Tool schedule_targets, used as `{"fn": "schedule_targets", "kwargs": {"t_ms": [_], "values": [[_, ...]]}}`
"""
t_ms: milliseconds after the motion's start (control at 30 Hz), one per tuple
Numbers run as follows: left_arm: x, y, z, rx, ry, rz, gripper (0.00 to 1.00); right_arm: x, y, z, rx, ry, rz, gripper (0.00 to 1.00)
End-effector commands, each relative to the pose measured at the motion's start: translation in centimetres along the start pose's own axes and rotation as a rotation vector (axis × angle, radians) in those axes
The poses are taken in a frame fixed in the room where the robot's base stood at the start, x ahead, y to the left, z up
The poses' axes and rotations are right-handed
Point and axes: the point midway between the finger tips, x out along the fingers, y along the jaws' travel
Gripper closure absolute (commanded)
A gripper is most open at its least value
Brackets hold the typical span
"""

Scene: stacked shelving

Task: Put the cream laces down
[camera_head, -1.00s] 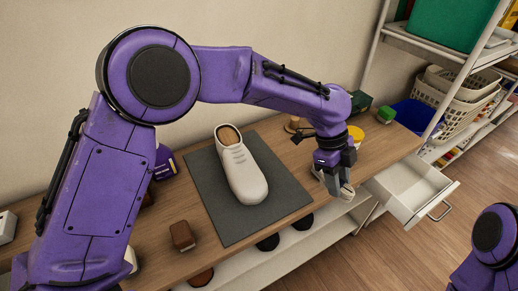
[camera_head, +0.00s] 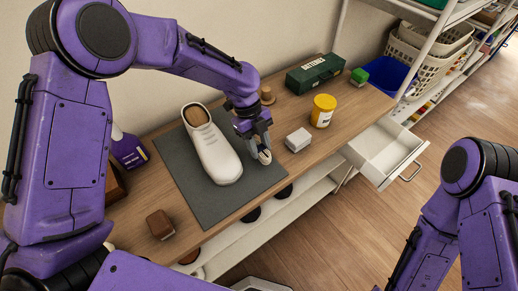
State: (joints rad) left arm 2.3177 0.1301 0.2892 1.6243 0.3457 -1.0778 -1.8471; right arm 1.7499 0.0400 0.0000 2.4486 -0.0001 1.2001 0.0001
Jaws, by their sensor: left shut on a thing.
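My left gripper (camera_head: 260,150) is shut on a small cream thing, the cream laces (camera_head: 265,157). It hangs at the right side of the dark grey mat (camera_head: 199,202), just right of the white shoe (camera_head: 213,147). The fingers hide part of the laces, and I cannot tell if they touch the mat. The shoe lies on the mat with its brown opening toward the wall. My right arm shows at the lower right, but its gripper is out of the frame.
A brown block (camera_head: 160,224) and purple bottle (camera_head: 128,149) are at left. An open white drawer (camera_head: 386,152) juts out front right.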

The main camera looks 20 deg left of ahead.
Motion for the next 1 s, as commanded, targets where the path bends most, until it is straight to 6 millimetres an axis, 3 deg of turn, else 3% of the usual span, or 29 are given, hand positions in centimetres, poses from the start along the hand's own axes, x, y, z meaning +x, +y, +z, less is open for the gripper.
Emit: {"fn": "schedule_targets", "kwargs": {"t_ms": [200, 367, 400, 500, 833, 1000], "values": [[2.7, 0.1, 1.1, 0.001, 0.002, 0.003, 1.0, -1.4, 0.2, -0.5, 0.0, -0.001, 0.001, 0.57], [2.9, 0.1, 1.1, 0.001, 0.001, 0.001, 1.0, -1.3, 0.1, -0.5, 0.0, -0.001, 0.001, 0.57], [2.9, 0.1, 1.1, 0.001, 0.001, 0.001, 0.62, -1.2, 0.1, -0.5, 0.0, -0.001, 0.001, 0.57], [2.9, 0.1, 1.1, 0.0, 0.001, 0.001, 0.35, -1.2, 0.1, -0.5, 0.0, -0.001, 0.0, 0.57], [2.4, 0.1, 1.2, 0.0, 0.001, -0.001, 0.35, -1.1, 0.1, -0.4, -0.001, -0.001, 0.001, 0.57], [-1.0, 0.0, 1.3, 0.0, 0.0, -0.006, 0.35, -0.1, 0.0, 0.0, 0.0, -0.001, 0.001, 0.57]]}}
